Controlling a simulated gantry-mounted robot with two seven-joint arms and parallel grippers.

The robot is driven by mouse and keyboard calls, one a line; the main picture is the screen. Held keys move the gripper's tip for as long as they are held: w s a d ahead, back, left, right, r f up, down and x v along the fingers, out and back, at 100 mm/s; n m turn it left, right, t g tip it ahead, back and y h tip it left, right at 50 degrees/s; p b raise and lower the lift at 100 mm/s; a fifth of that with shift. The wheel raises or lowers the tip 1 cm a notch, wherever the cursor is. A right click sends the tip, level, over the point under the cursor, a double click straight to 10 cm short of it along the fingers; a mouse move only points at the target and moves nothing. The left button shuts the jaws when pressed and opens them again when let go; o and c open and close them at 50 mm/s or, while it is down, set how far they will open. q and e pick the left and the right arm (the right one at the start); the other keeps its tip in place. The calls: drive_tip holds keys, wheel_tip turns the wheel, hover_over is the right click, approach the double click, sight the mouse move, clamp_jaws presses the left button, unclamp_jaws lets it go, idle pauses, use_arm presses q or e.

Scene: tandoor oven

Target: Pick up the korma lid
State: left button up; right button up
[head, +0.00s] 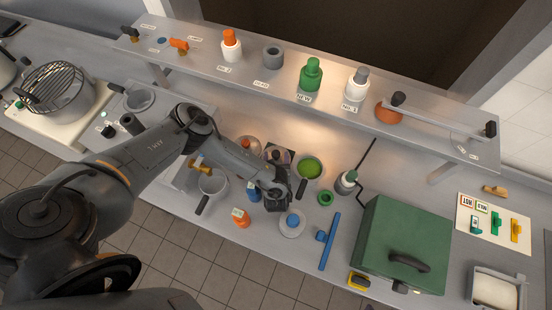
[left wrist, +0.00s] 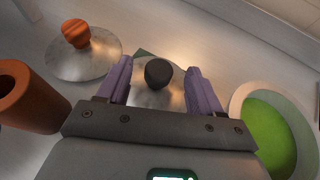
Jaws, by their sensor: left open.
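A round metal lid with a black knob (left wrist: 158,72) lies between my left gripper's fingers in the left wrist view; no label on it is readable, so I cannot confirm it is the korma lid. My left gripper (left wrist: 160,88) is open, its two purple fingers on either side of the knob with gaps. In the head view my left gripper (head: 281,158) hangs over the counter and mostly covers this lid. A second metal lid with an orange knob (left wrist: 85,55) lies to the left; it also shows in the head view (head: 248,146). My right gripper is not in view.
A green-filled bowl (left wrist: 272,125) stands close right of the gripper. An orange-brown cylinder (left wrist: 28,98) is close on the left. A blue-knobbed lid (head: 292,224) and orange bottle (head: 241,218) stand in front. A shelf (head: 330,104) with bottles runs behind; a green box (head: 402,240) is right.

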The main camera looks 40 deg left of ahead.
sight(276, 154)
use_arm(q)
drive_tip(key=b+x, duration=0.2)
drive_tip(key=x, duration=0.1)
drive_tip(key=shift+w+a+f, duration=0.1)
drive_tip(key=shift+a+f, duration=0.05)
drive_tip(key=shift+f, duration=0.05)
drive_tip(key=shift+w+a+f+b, duration=0.1)
drive_tip(key=shift+w+a+b, duration=0.3)
drive_tip(key=shift+b, duration=0.2)
drive_tip(key=c, duration=1.1)
